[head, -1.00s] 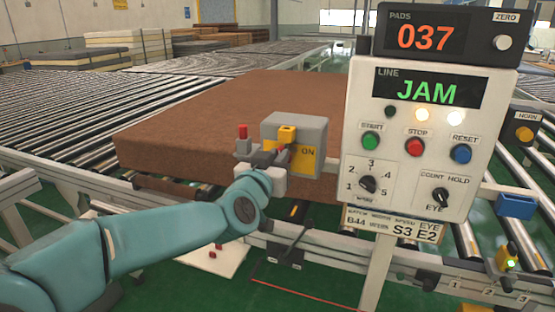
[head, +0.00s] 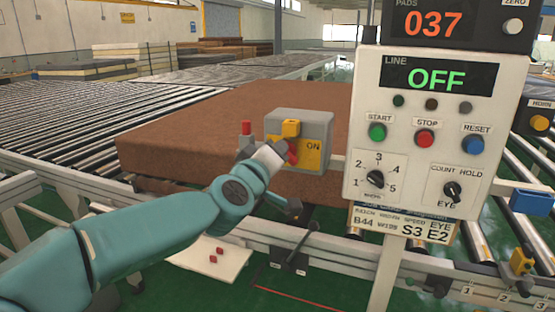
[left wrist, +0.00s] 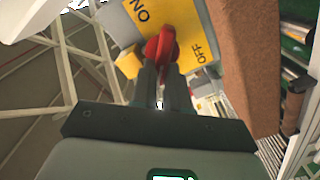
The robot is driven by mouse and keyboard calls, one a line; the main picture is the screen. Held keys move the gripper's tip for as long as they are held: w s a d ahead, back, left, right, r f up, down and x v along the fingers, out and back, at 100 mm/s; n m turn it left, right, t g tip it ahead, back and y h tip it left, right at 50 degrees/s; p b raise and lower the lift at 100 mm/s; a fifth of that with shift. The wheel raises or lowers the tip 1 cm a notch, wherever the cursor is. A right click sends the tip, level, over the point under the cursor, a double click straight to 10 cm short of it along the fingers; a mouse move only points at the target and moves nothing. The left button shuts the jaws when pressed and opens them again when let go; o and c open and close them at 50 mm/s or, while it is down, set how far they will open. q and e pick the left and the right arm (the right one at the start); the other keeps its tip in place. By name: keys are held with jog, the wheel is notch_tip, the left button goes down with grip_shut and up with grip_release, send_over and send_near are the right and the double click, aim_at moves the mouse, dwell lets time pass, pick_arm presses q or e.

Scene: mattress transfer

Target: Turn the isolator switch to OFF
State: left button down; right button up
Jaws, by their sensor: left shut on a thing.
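The isolator switch is a grey box (head: 312,122) with a yellow plate (head: 312,160) and a red handle (head: 292,153). It stands by the near side of a brown mattress (head: 185,140). My left gripper (head: 283,152) is shut on the red handle. In the left wrist view the fingers (left wrist: 163,82) close on the handle (left wrist: 163,48), with ON and OFF printed on the plate (left wrist: 205,35) to either side. The handle's exact angle is hard to tell. The line display (head: 440,78) reads OFF in green. My right gripper is not in view.
The white control panel (head: 408,150) stands close to the right of the switch. A red-topped post (head: 246,140) is just left of the box. Roller conveyors (head: 60,115) lie behind and left. A white board (head: 190,262) with red pieces lies on the green floor.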

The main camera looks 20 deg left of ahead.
pick_arm(q)
jog(key=shift+a+f+n+b, duration=0.15)
jog(key=shift+n+b, duration=0.4)
jog(key=shift+n, duration=0.75)
jog(key=shift+d+f+n+b, duration=0.15)
jog(key=shift+n+b, duration=0.4)
jog(key=shift+n, duration=0.75)
jog(key=shift+a+f+n+b, duration=0.2)
jog(key=shift+n+b, duration=0.35)
jog(key=shift+n, duration=0.75)
jog(key=c, duration=1.1)
grip_release()
jog(key=s, duration=1.1)
jog(key=s+p, duration=0.1)
jog(key=s, duration=0.4)
jog(key=shift+s+a, duration=0.15)
jog(key=shift+a, duration=0.1)
